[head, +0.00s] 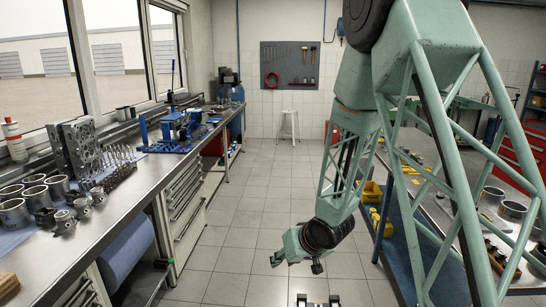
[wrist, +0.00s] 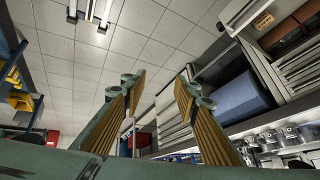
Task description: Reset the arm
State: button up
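My arm hangs down over the aisle floor (head: 225,240) between two benches. My gripper (head: 277,259) is at its low end, pointing left, in free air. In the wrist view my gripper (wrist: 160,88) shows two ribbed fingers standing well apart. Nothing is between them, and the tiled floor shows through the gap. The gripper touches nothing that I can see.
The left bench (head: 150,175) carries cylinder liners (head: 14,214), an engine head (head: 82,147) and blue fixtures (head: 180,125). A blue roll (head: 126,248) hangs below it. Yellow bins (head: 372,192) and a parts bench stand right. A stool (head: 289,125) stands at the back.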

jog(key=s+d+r+m+h, duration=0.1)
jog(key=s+d+r, duration=0.4)
jog(key=r, duration=0.3)
jog(key=s+d+r+h, duration=0.2)
jog(key=s+d+r, duration=0.4)
jog(key=r, duration=0.2)
jog(key=s+d+r+m+h, duration=0.1)
jog(key=s+d+r, duration=0.4)
jog(key=r, duration=0.3)
jog(key=s+r, duration=0.3)
jog(key=s, duration=0.8)
jog(key=s+d+r+g, duration=0.1)
jog(key=s+r, duration=0.2)
jog(key=s, duration=0.7)
jog(key=s+r+m+g, duration=0.1)
jog(key=s+r, duration=0.2)
jog(key=s, duration=0.8)
jog(key=shift+s+d+r, duration=0.2)
jog(key=shift+s+r, duration=0.05)
jog(key=shift+s, duration=0.1)
